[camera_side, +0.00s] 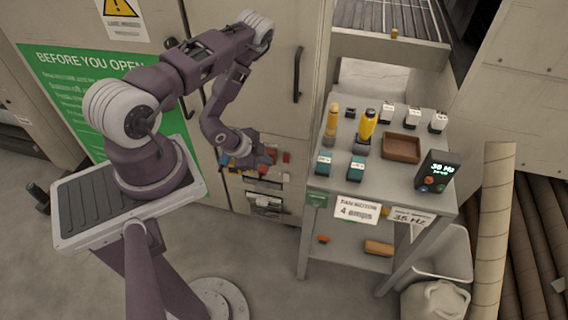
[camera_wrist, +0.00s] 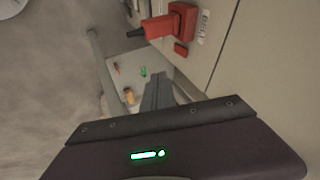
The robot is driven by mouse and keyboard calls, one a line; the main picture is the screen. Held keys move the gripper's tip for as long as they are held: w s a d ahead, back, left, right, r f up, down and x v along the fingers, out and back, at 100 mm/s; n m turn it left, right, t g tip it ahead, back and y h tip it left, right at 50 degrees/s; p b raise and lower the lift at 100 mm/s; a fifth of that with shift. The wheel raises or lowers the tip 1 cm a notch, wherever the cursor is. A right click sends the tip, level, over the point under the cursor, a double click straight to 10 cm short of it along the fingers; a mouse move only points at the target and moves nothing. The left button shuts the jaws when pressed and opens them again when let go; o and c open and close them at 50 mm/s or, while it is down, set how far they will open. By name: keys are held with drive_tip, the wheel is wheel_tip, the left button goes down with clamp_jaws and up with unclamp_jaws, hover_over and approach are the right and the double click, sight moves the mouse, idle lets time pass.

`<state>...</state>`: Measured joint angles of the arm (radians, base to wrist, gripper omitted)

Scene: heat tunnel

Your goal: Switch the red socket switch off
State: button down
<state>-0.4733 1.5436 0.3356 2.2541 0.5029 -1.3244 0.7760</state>
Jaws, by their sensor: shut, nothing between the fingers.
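A red socket (camera_wrist: 184,18) with a red and dark plug in it is fixed to the beige panel at the top of the wrist view. A small red block (camera_wrist: 181,49), which looks like its switch, sits just beside it; its setting cannot be told. In the side view small red parts (camera_side: 286,157) show on the cabinet front, partly hidden by my arm. My gripper (camera_wrist: 157,84) is shut and empty, its fingers apart from the red block and below it in the wrist picture. In the side view my gripper (camera_side: 265,162) is close to the cabinet front.
Blue and yellow parts (camera_side: 229,161) show on the cabinet left of my gripper. A grey table (camera_side: 335,187) at the right holds yellow tools, teal boxes, a brown tray (camera_side: 401,146) and a display box (camera_side: 437,172). A cabinet handle (camera_side: 298,75) stands out above.

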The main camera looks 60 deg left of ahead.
sight(287, 158)
drive_tip(key=w+a+r+x, duration=0.1)
drive_tip(key=a+x, duration=0.1)
drive_tip(key=x, duration=1.1)
drive_tip(key=shift+a+f, duration=0.2)
drive_tip(key=shift+a, duration=0.05)
drive_tip(key=shift+w, duration=0.1)
drive_tip(key=shift+w+a+f, duration=0.2)
drive_tip(key=shift+a+f, duration=0.05)
drive_tip(key=shift+f, duration=0.3)
drive_tip(key=shift+r, duration=0.15)
